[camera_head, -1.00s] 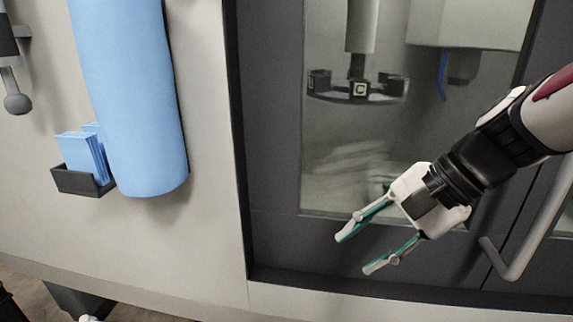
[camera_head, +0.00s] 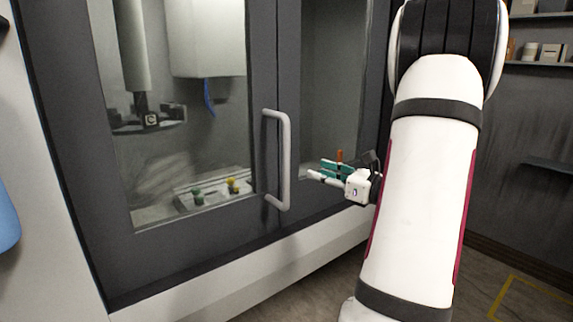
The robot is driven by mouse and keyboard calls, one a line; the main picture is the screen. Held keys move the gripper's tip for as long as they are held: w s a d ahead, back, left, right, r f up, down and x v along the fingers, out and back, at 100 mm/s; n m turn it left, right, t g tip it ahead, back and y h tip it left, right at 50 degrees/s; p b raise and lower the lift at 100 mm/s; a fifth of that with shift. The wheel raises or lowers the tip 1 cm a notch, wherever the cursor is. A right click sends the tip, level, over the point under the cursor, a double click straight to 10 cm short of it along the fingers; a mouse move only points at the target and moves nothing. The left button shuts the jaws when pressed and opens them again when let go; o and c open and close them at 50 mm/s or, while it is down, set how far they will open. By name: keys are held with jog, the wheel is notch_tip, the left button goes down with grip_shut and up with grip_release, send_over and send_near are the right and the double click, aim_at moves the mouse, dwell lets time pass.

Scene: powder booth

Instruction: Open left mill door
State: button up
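The left mill door (camera_head: 185,239) is a dark-framed door with a large window, and it looks shut against the seam beside the right door. Its pale vertical bar handle (camera_head: 285,160) is near the door's right edge. My gripper (camera_head: 317,169) is to the right of the handle in the picture, in front of the right door, with its fingers pointing left toward the lower part of the handle. The white, teal-padded fingers look apart and empty. A gap shows between fingertips and handle; its depth is unclear.
The right mill door (camera_head: 290,60) is also shut. Behind the left window are a spindle with a tool carousel (camera_head: 148,120) and a bed with green and yellow parts. Shelves (camera_head: 545,64) hold small items at right. Floor is open at lower right.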

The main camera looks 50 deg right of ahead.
aim_at(289, 163)
jog(key=w+p, duration=0.1)
jog(key=w, duration=1.1)
jog(key=shift+w+d, duration=0.15)
jog(key=shift+w, duration=0.15)
grip_shut()
